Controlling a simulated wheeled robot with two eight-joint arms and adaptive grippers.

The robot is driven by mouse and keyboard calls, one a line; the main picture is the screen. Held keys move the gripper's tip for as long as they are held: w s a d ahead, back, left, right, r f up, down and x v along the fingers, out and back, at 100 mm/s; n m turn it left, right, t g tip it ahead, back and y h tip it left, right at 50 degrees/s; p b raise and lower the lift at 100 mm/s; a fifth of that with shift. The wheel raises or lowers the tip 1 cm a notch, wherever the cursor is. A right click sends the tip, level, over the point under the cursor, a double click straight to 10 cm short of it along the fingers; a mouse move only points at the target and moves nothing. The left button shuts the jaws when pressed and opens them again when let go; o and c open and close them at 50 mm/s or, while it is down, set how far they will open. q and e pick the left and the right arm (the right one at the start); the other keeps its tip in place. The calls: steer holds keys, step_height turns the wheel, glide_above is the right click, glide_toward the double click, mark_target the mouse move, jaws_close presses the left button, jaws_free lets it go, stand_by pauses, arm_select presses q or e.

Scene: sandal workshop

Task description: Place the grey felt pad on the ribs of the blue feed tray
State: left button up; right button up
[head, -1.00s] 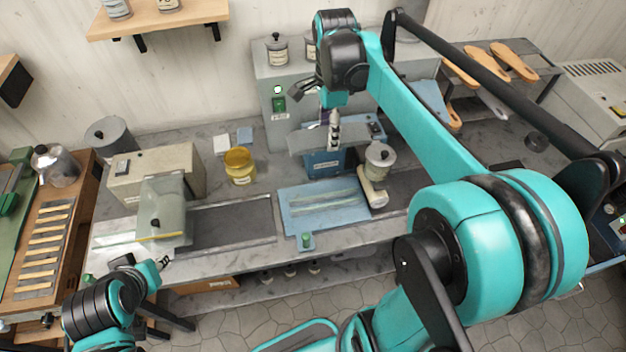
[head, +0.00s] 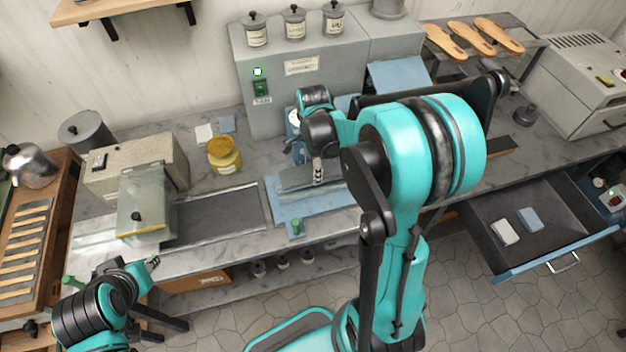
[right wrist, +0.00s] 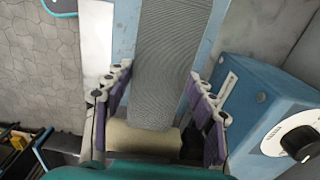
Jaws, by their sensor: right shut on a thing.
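The grey felt pad (head: 297,179) is a long, flat strip. My right gripper (head: 318,174) is shut on it and holds it over the blue feed tray (head: 330,212). In the right wrist view the pad (right wrist: 165,60) runs between the purple-lined fingers of the gripper (right wrist: 160,108), with blue surface showing on both sides. The pad and my arm hide most of the tray's ribs; I cannot tell whether the pad touches them. My left gripper (head: 152,263) is at the bench's front left, away from the tray; its jaw opening is too small to make out.
A blue box with a dial (right wrist: 262,115) stands close beside the right fingers. A green button (head: 296,228) is at the tray's front edge. A yellow jar (head: 223,155) stands behind left. An open drawer (head: 478,222) with two blocks juts out at right.

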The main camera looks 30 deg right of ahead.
steer(key=shift+f+b, duration=0.5)
steer(key=shift+f, duration=2.05)
steer(key=shift+f, duration=0.25)
steer(key=o, duration=1)
steer(key=shift+r, duration=0.1)
steer(key=shift+r, duration=0.1)
